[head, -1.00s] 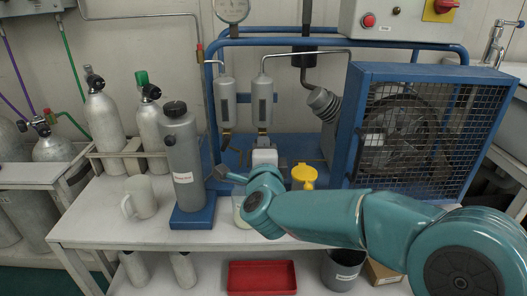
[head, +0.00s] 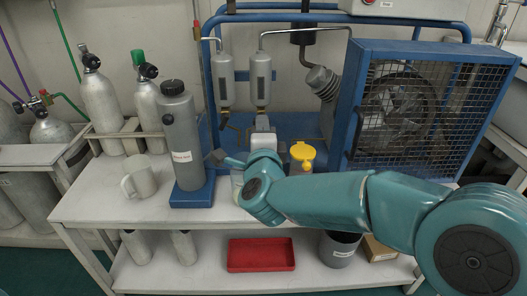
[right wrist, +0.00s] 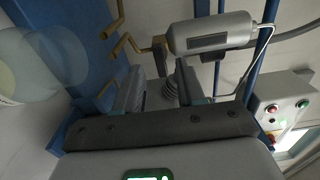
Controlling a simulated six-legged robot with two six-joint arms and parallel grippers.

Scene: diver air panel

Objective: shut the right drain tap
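Two grey cylinders with brass drain taps below them hang on the blue frame, the left one (head: 223,80) and the right one (head: 259,78). My right gripper (head: 263,127) is just below and in front of the right cylinder, its fingers hard to make out in the head view. In the right wrist view my gripper (right wrist: 160,92) is open, with nothing held between its fingers. There a cylinder (right wrist: 212,35) lies sideways in the picture, with a brass tap fitting (right wrist: 160,45) at its end, beyond the fingers and apart from them. My left gripper is not in view.
A grey bottle (head: 181,135) stands left of my right arm, near a white mug (head: 139,180). The caged fan (head: 420,115) is at the right. A red tray (head: 261,254) is on the lower shelf.

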